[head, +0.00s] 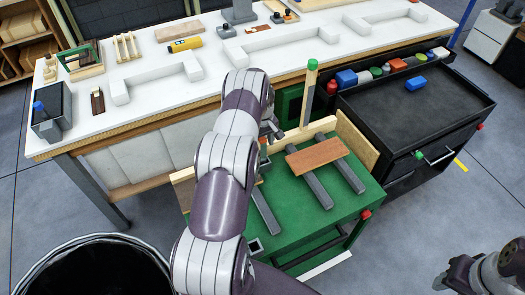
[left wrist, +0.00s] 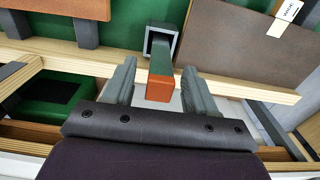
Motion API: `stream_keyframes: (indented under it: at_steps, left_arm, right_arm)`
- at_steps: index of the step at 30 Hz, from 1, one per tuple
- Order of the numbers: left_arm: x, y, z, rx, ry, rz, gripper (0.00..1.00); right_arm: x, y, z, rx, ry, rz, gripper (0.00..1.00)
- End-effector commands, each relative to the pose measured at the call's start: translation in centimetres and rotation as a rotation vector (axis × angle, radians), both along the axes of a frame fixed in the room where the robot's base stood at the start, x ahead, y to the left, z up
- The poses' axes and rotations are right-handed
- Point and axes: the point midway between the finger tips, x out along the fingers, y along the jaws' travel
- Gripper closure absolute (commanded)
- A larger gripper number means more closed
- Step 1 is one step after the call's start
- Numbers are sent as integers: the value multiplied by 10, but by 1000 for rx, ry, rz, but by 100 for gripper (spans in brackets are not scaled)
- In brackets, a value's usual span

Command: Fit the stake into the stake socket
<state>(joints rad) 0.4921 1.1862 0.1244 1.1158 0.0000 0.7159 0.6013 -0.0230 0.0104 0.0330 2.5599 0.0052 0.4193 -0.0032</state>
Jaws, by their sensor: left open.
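My left gripper (head: 270,132) is over the back left part of the green cart, largely behind my own arm in the head view. In the left wrist view, its open fingers (left wrist: 160,88) stand either side of a square stake (left wrist: 160,86) with an orange end and green side, without gripping it. The stake lines up with a grey square socket (left wrist: 161,42); I cannot tell how far it sits in it. Another wooden stake with a green top (head: 309,92) stands upright at the cart's back. A grey square socket (head: 256,247) is at the front left. My right gripper (head: 456,272) is at the lower right; its jaws are unclear.
The green cart (head: 300,228) carries a brown board (head: 313,155) on grey bars, with wooden rails behind. The white workbench (head: 215,75) lies beyond. A black tool cabinet (head: 425,100) stands at right, and a black bin (head: 90,268) at lower left.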

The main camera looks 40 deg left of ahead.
Motion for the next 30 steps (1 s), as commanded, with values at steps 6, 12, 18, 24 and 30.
stream_keyframes:
  at_steps: [6, 12, 18, 24, 30]
  left_arm:
    - [0, 0, -10, 1, 0, 0, 44]
    - [0, 0, -9, 1, 0, -1, 83]
    - [0, 0, -9, 0, -1, -1, 100]
    - [0, 0, -2, 1, -2, -1, 100]
    - [-1, -1, 39, 2, -3, -8, 100]
  right_arm:
    - [0, 0, 1, 0, 1, 0, 57]
    - [0, 0, 1, 0, 1, 0, 57]
    - [0, 0, 1, 0, 1, 0, 57]
    - [0, 0, 6, 0, 1, 0, 57]
    - [0, 0, 31, 0, 1, 0, 57]
